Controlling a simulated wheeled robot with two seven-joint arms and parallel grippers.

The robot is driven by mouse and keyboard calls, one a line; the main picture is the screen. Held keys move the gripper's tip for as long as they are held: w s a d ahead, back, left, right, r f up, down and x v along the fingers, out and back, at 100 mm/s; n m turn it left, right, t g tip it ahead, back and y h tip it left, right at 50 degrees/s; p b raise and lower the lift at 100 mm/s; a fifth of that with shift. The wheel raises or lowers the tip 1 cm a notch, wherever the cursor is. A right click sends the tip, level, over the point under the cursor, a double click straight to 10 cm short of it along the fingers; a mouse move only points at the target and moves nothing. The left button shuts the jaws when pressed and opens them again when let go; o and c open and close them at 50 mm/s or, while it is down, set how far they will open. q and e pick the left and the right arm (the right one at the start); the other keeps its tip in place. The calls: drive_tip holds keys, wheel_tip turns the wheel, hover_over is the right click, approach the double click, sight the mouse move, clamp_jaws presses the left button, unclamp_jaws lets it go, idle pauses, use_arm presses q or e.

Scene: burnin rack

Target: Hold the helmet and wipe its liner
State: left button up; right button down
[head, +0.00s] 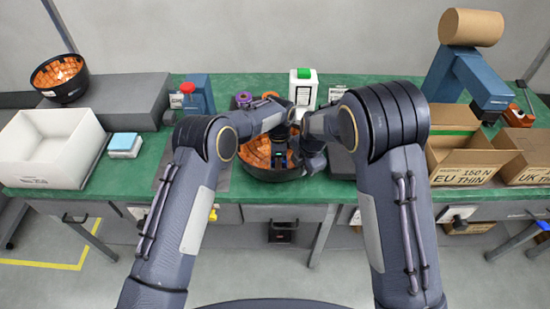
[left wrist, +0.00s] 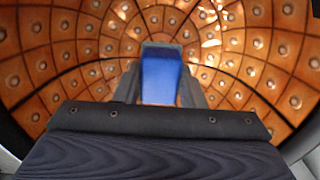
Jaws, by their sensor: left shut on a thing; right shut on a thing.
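The helmet (head: 272,174) is a dark bowl, open side up, with an orange studded liner (head: 256,150), on the green bench. The liner fills the left wrist view (left wrist: 60,60). My left gripper (head: 279,158) reaches down into the helmet. In the left wrist view it is shut on a blue wipe (left wrist: 161,78), seen against the liner; I cannot tell whether the wipe touches it. My right gripper (head: 298,163) is shut at the helmet's right rim; its fingertips are mostly hidden by the arm. The wipe is hidden in the head view.
A second dark helmet with orange liner (head: 60,78) sits on a grey block (head: 120,100) at left. A white bin (head: 45,150) and a blue-topped pack (head: 125,145) are nearby. A white bottle with green (head: 303,88) stands behind. Cardboard boxes (head: 465,163) and a blue dispenser (head: 460,75) are right.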

use_arm(q)
drive_tip(key=shift+s+a, duration=0.1)
drive_tip(key=shift+a, duration=0.9)
drive_tip(key=shift+d+r, duration=0.1)
drive_tip(key=shift+d, duration=0.9)
drive_tip(key=shift+a, duration=0.95)
drive_tip(key=shift+d+f, duration=0.25)
drive_tip(key=shift+d, duration=0.75)
drive_tip(key=shift+a, duration=1.05)
drive_tip(key=shift+d+r, duration=0.2)
drive_tip(key=shift+d, duration=0.35)
drive_tip(key=shift+r, duration=0.1)
